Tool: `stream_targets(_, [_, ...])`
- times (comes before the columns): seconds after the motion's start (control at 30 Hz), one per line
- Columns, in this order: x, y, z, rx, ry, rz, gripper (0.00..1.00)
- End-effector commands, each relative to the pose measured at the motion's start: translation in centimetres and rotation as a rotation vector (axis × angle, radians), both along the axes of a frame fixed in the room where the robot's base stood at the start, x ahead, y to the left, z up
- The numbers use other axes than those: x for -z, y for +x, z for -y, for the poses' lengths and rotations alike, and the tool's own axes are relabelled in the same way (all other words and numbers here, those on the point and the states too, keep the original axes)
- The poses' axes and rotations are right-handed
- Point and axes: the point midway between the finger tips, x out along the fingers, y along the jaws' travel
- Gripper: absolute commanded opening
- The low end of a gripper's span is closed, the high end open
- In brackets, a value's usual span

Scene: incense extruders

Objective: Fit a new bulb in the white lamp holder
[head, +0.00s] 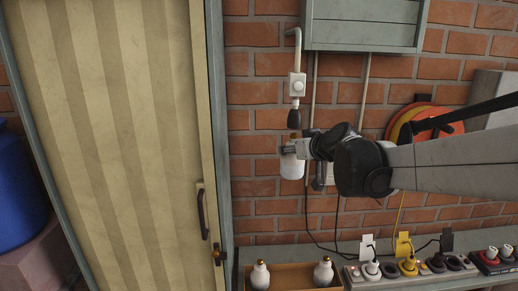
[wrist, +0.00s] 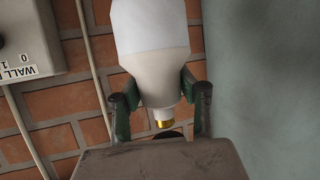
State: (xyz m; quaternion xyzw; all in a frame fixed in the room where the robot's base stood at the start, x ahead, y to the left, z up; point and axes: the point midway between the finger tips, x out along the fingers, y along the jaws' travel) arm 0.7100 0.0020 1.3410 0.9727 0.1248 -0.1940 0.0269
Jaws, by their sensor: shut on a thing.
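A white bulb (head: 291,168) hangs globe down in the head view. My gripper (head: 292,150) is shut on it from the right. In the wrist view the two dark green fingers (wrist: 158,100) clasp both sides of the bulb (wrist: 155,75), and its brass cap (wrist: 164,124) shows with a dark round part behind it. A dark socket (head: 294,118) hangs from a white switch box (head: 297,84) on the wall, just above the bulb. It looks black, not white. Whether the cap touches the socket cannot be told.
Two more bulbs (head: 260,275) (head: 323,272) stand in a brown tray (head: 292,284) on the bench. Power strips with plugs (head: 408,266) lie to its right, cables running up the brick wall. A striped door (head: 120,140) is on the left, a grey box (head: 365,25) above.

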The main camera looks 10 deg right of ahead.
Motion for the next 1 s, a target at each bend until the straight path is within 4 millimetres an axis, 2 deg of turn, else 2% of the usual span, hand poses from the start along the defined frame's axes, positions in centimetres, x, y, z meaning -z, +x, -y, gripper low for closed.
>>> stream_targets(1.0, [-1.2,0.0,0.0,0.000,0.000,0.000,0.01])
